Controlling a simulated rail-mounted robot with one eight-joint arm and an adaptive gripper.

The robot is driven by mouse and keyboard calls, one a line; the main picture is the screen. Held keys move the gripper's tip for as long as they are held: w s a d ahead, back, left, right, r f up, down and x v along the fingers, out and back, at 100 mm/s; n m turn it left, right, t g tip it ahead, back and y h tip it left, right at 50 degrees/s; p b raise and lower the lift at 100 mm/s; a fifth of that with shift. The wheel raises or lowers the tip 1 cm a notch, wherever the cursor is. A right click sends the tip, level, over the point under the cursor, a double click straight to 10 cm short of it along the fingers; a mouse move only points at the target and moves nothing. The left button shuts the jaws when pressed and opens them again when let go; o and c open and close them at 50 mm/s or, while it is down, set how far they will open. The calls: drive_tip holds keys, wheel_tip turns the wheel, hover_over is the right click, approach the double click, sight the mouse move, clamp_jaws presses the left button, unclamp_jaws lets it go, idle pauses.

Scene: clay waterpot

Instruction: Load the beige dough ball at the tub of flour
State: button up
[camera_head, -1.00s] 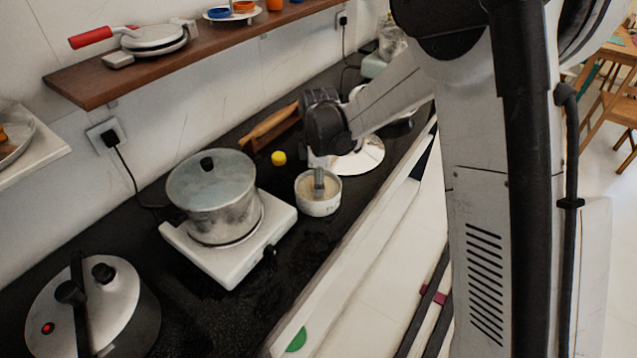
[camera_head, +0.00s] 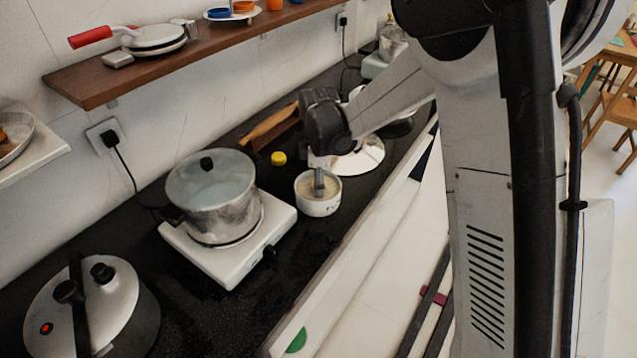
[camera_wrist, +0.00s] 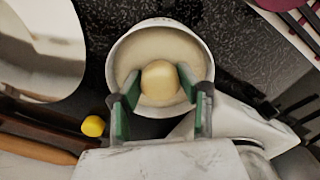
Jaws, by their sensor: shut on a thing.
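The beige dough ball (camera_wrist: 160,82) is between the two green-padded fingers of my gripper (camera_wrist: 158,90) in the wrist view, and the fingers are shut on it. The tub of flour (camera_wrist: 114,58) is a white round bowl with pale flour in it, directly below the ball in that view. In the head view the tub (camera_head: 318,207) stands on the dark counter right of the hotplate, and my gripper (camera_head: 319,185) points down into its opening. The ball is hidden there. I cannot tell whether the ball touches the flour.
A steel pot (camera_head: 213,195) stands on a white hotplate (camera_head: 225,262) left of the tub. A small yellow object (camera_head: 278,158) lies behind the tub, near a rolling pin (camera_head: 268,124). A shiny round plate (camera_head: 365,158) is beyond. A black-handled cooker (camera_head: 95,310) stands front left.

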drive_tip(key=shift+r+p, duration=1.65)
drive_tip(key=shift+r, duration=1.85)
